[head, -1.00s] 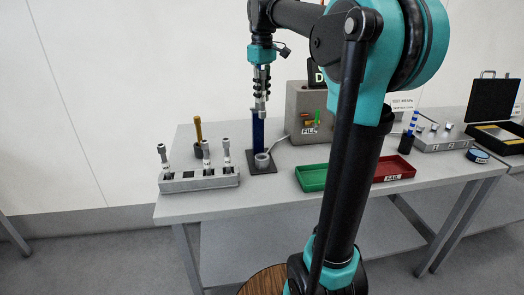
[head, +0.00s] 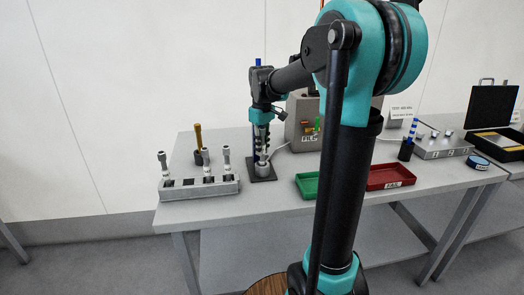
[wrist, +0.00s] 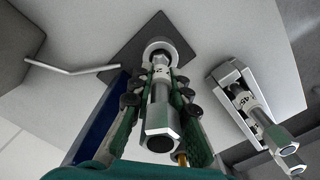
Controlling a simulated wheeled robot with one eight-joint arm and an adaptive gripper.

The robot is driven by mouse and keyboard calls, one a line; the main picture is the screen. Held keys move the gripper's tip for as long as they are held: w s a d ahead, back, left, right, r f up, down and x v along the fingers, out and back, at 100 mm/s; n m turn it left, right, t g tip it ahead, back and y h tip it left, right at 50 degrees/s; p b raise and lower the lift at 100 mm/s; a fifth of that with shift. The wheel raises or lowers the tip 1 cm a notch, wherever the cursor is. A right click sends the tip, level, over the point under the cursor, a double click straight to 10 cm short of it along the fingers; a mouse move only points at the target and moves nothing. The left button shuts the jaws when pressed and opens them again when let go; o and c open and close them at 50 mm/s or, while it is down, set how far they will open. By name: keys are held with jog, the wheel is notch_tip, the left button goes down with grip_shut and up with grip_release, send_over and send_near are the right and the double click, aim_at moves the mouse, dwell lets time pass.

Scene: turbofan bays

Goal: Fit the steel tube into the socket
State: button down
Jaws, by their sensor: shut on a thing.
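A steel tube (wrist: 159,110) with a hexagonal end and a marked label stands roughly upright in my gripper. My gripper (head: 262,143) is shut on it, with its dark pads on both sides of the tube in the wrist view (wrist: 161,88). The socket (head: 262,168) is a grey cup on a dark square base plate (head: 262,178). In the wrist view the socket's pale ring (wrist: 158,47) lies right at the tube's far end, in line with it. The tube's lower end meets or enters the ring; the depth is hidden.
A grey rack (head: 198,188) with several openings holds three similar tubes left of the socket. A grey tester box (head: 303,115) stands behind right. A green tray (head: 310,185) and a red tray (head: 391,176) lie to the right.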

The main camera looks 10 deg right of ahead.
aim_at(262, 128)
jog(key=shift+f, duration=0.65)
jog(key=c, duration=1.5)
grip_release()
jog(key=shift+f, duration=0.1)
jog(key=shift+o, duration=0.2)
notch_tip(262, 128, up, 12)
jog(key=shift+r, duration=0.15)
